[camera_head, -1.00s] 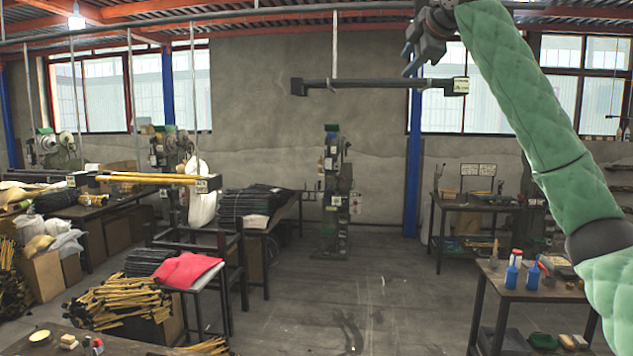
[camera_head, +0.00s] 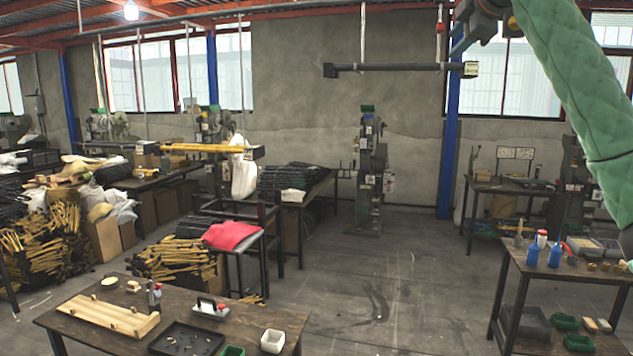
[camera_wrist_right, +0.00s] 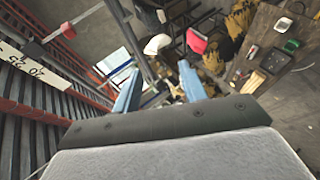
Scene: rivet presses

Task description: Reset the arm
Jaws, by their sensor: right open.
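My right arm, in a green quilted sleeve, comes in from the right edge of the head view and is raised high. My right gripper (camera_head: 460,38) is at the top of that view, partly cut off by the upper edge. In the right wrist view its two blue fingers (camera_wrist_right: 158,88) are spread apart with nothing between them. The gripper is in the air, away from the tables. My left gripper is in neither view.
A wooden table (camera_head: 270,325) at the front holds a light wooden board (camera_head: 108,318) and a black tray (camera_head: 187,340). A second table (camera_head: 535,268) at right carries blue bottles (camera_head: 554,254). A rivet press (camera_head: 369,175) stands at the back. The middle floor (camera_head: 395,290) is clear.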

